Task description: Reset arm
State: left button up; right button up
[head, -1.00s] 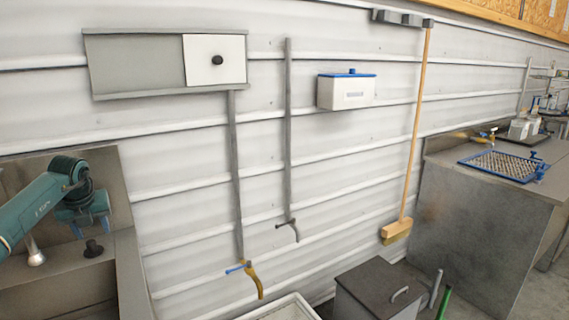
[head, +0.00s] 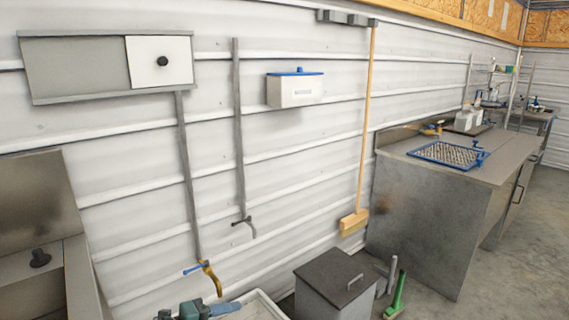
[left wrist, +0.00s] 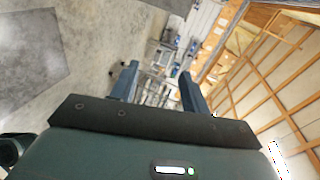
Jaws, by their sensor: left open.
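My left gripper (left wrist: 158,82) is open and empty in the left wrist view, its two blue-grey fingers apart and pointing across the room. In the head view, a teal arm part with a blue-grey finger-like end (head: 200,309) shows at the bottom edge, in front of the white basin; most of the arm is cut off. A grey metal hopper or bench (head: 78,275) with a black knob (head: 40,258) stands at the left, with no arm over it. My right gripper is not in view.
A white basin (head: 262,300) lies below the wall tap (head: 210,278). A metal counter (head: 425,210) stands at the right, with open floor beyond.

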pick_arm(q)
jog(key=s+f+n+t+y, duration=0.2)
jog(key=s+f+n+y, duration=0.1)
jog(key=s+n, duration=0.6)
jog(key=s+f+n+t+y, duration=0.2)
jog(key=s+f+n+y, duration=0.2)
jog(key=s+n, duration=0.5)
jog(key=n+y, duration=0.1)
jog(key=n, duration=0.2)
jog(key=shift+a+n+t, duration=0.2)
jog(key=shift+n+t, duration=0.1)
jog(key=shift+t, duration=0.1)
jog(key=s+f+n+g, duration=0.1)
jog(key=s, duration=0.1)
jog(key=s+n+g, duration=0.1)
jog(key=s, duration=0.1)
jog(key=s+f+n, duration=0.1)
jog(key=s, duration=0.2)
jog(key=shift+a+f+g+y, duration=0.25)
jog(key=shift+f+g+y, duration=0.1)
jog(key=shift+g+y, duration=0.05)
